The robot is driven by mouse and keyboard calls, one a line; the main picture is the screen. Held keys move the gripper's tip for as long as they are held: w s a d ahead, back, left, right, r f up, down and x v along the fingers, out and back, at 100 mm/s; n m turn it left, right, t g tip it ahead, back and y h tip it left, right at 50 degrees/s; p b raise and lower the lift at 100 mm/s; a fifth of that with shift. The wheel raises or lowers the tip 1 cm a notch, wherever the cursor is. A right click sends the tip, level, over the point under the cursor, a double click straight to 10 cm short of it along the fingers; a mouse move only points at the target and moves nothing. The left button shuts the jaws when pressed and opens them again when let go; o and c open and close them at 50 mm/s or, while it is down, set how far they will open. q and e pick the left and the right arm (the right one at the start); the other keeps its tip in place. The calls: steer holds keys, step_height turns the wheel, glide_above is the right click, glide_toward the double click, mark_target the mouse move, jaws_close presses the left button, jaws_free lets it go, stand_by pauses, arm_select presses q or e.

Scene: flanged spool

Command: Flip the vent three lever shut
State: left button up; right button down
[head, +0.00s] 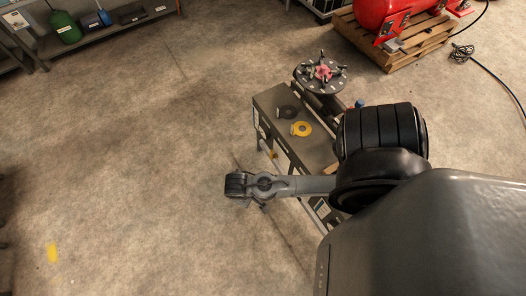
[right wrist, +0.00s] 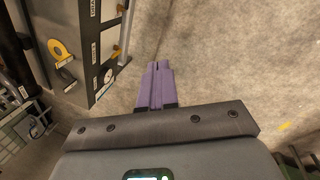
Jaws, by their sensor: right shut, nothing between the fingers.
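My right gripper (right wrist: 158,66) is shut and empty in the right wrist view, its two purple fingers together over bare floor. To its left is the bench's labelled side (right wrist: 93,48), with dark strips and small lettering. A pale round fitting (right wrist: 107,75) sits on that side, near the fingers but apart from them. I cannot tell which part is the vent three lever. In the head view my right arm reaches left across the near end of the bench, and its gripper is too small to read. My left gripper is in neither view.
The grey bench top (head: 279,97) holds a yellow ring (head: 302,129) and a dark ring (head: 288,112). A round flange stand (head: 337,84) is behind it. A pallet (head: 425,50) with a red tank stands at the back right.

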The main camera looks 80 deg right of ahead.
steer(key=w+d+f+m+g+h+b, duration=0.2)
steer(key=d+f+m+g+b, duration=0.3)
steer(key=d+f+b, duration=0.95)
arm_select(q)
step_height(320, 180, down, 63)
steer(key=b, duration=4.6)
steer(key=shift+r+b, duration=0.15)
steer(key=shift+b, duration=0.2)
arm_select(e)
steer(key=w+d+f+m+t+y, duration=0.1)
steer(key=d+f+m, duration=0.4)
steer(key=d, duration=0.7)
steer(key=w+d+f+m+t+y, duration=0.1)
steer(key=d+f+m+y, duration=0.3)
steer(key=d+m, duration=0.3)
steer(key=w+d+f+m+t+y, duration=0.1)
steer(key=d+f+m, duration=0.4)
steer(key=d, duration=1.3)
steer(key=shift+w+f+m+t+y, duration=0.4)
steer(key=shift+m+t+y, duration=0.1)
steer(key=shift+m+y, duration=0.25)
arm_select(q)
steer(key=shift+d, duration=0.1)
